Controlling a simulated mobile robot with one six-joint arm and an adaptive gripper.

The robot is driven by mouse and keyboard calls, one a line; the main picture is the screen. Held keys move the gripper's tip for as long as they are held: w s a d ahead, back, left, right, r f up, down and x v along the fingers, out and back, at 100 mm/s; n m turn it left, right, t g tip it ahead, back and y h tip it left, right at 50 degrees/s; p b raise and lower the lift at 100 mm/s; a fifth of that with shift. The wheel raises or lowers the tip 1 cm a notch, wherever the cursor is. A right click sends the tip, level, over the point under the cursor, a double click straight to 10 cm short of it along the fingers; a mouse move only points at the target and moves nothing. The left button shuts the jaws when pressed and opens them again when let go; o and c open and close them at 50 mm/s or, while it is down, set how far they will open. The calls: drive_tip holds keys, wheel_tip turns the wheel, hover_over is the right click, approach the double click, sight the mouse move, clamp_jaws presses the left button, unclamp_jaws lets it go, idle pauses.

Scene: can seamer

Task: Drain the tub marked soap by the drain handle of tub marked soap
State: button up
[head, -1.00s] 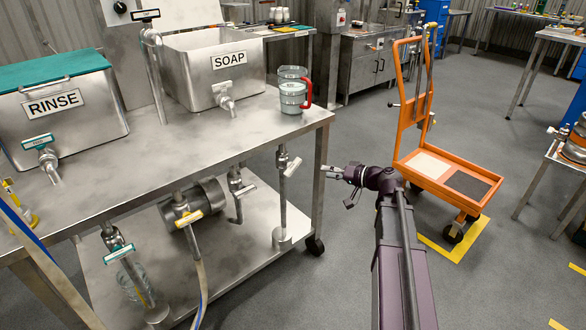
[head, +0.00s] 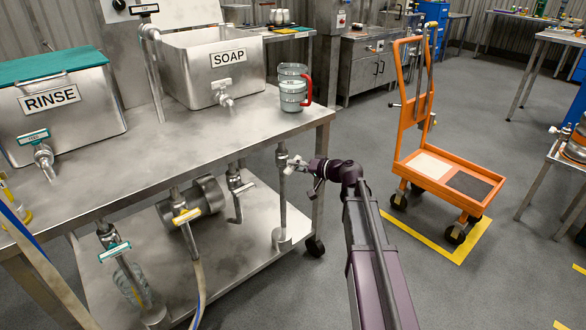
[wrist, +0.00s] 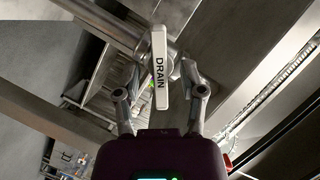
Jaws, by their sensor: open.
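The steel tub marked SOAP (head: 195,80) stands on the bench, with a white-handled tap (head: 223,90) on its front. Below the bench top, a vertical pipe (head: 283,205) rises at the right end of the lower shelf. A white handle marked DRAIN (wrist: 159,70) sits in the wrist view in front of a metal pipe. My gripper (wrist: 160,72) is open, with one finger on each side of this handle. I cannot tell if either finger touches it. In the head view my gripper (head: 296,165) is at the upper pipe and hides most of the handle there.
The RINSE tub (head: 65,115) stands at left. A jug with a red handle (head: 293,88) is near the bench's right edge. Below hang another white handle (head: 243,187), a yellow handle (head: 186,215) and a teal handle (head: 114,252). An orange cart (head: 440,175) stands right on open floor.

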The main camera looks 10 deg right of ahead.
drive_tip(key=shift+x, duration=0.75)
clamp_jaws()
drive_tip(key=shift+r, duration=0.1)
drive_tip(key=shift+n+p, duration=0.3)
drive_tip(key=shift+n+h, duration=0.4)
drive_tip(key=shift+h, duration=0.1)
